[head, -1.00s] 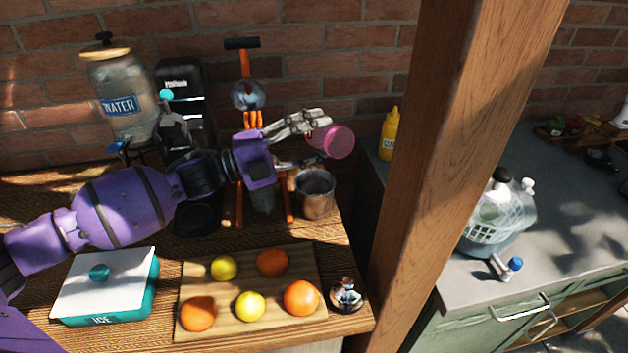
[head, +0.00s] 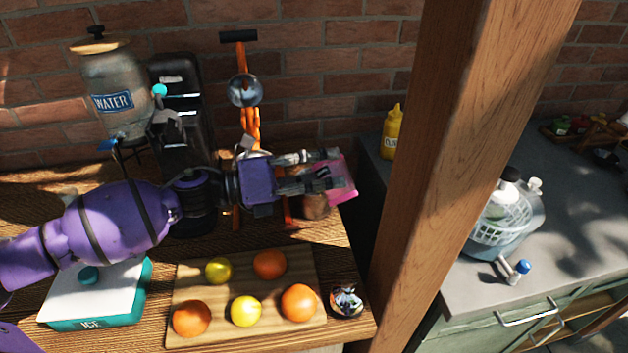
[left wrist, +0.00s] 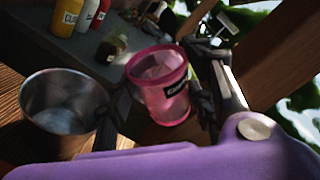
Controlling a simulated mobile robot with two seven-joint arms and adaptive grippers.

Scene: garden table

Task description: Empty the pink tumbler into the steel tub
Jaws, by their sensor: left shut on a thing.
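The pink tumbler (head: 344,181) is in my left gripper (head: 332,171), which is shut around its sides. In the left wrist view the tumbler (left wrist: 162,98) stands between the fingers, mouth up and slightly tilted, with a dark label. Its mouth shows something pale inside that I cannot make out. The steel tub (head: 317,207) stands on the wooden table, partly hidden by the gripper and tumbler in the head view. In the left wrist view the tub (left wrist: 62,112) is upright and open, left of the tumbler. My right gripper is not in view.
A cutting board (head: 214,291) with oranges and lemons lies in front. A faceted glass object (head: 346,300) is at the table's right corner. An orange-framed press (head: 245,92) stands behind the arm. A wooden post (head: 440,150) rises at the right, near the gripper.

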